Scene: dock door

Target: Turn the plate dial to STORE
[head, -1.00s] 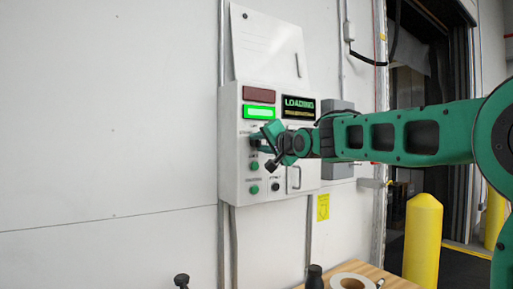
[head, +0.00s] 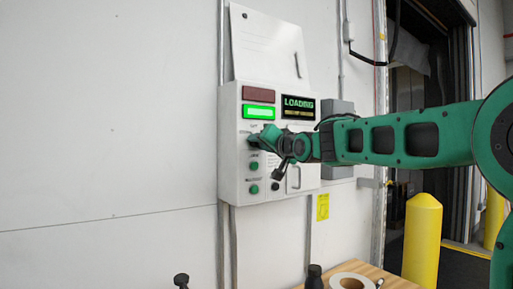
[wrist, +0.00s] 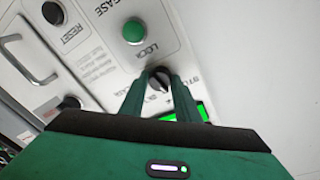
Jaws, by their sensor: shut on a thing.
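The white control panel (head: 233,180) is on the wall in the head view. My gripper (head: 256,141) is at its upper left, below the lit green lamp (head: 258,112). In the wrist view the black plate dial (wrist: 158,82) sits between my two fingertips (wrist: 160,78), which are shut on it. The fingers hide part of the dial and its printed labels, so I cannot read which word it points at. The display (head: 298,108) reads LOADING. The dial is hidden by my gripper in the head view.
A green LOCK button (wrist: 134,32) and a black RESET knob (wrist: 53,13) are beside the dial. A metal handle (wrist: 28,50) is farther left. A yellow bollard (head: 423,240) stands right.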

